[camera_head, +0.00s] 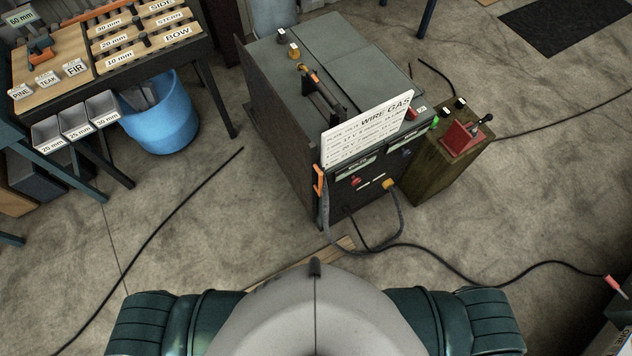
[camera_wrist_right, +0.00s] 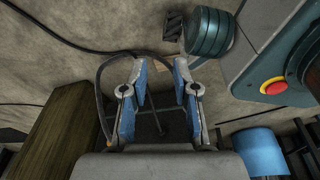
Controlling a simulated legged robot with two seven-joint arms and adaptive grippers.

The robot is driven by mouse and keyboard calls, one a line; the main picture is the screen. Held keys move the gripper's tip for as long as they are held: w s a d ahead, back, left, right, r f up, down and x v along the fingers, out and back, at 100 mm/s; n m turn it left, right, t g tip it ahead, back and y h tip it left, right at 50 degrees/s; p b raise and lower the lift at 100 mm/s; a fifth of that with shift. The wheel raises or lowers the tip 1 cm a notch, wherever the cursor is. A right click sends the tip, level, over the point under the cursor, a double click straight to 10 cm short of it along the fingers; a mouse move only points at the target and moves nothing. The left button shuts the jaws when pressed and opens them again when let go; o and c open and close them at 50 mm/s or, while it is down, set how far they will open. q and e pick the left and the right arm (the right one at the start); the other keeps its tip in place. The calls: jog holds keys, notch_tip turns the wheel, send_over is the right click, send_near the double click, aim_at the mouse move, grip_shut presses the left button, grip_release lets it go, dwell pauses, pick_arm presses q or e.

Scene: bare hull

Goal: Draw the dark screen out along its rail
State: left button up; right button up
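A dark upright panel (camera_head: 275,135), which looks like the dark screen, stands along the left side of the grey welding cabinet (camera_head: 345,50). An orange piece (camera_head: 319,181) sits at its near edge. I cannot make out the rail. My right gripper (camera_wrist_right: 160,75) shows in the right wrist view with its two blue-lined fingers apart and nothing between them. It points at the floor and a dark cable, and the screen is not recognisable there. Neither gripper shows in the head view, and my left gripper is in no view.
A white sign (camera_head: 367,130) stands at the cabinet's front. A wooden box (camera_head: 425,170) with a red device (camera_head: 460,138) is to its right. Cables (camera_head: 440,262) cross the floor in front. A bench and a blue bin (camera_head: 160,120) are at the left. The floor between bin and cabinet is mostly clear.

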jog(key=w+d+r+t+y+b, duration=0.1)
jog(key=w+r+t, duration=0.15)
jog(key=w, duration=0.55)
jog(key=w+d+r+t+b, duration=0.1)
jog(key=w+r+t, duration=0.15)
jog(key=w, duration=0.45)
jog(key=n+t+y+b, duration=0.3)
jog(key=n+t+y, duration=0.3)
jog(key=y, duration=0.5)
send_near(320, 183)
jog(key=x, duration=0.3)
jog(key=f+x, duration=0.1)
jog(key=x, duration=0.6)
jog(key=shift+w+f+p, duration=0.3)
jog(key=shift+w+p, duration=0.1)
jog(key=shift+w, duration=0.05)
grip_shut()
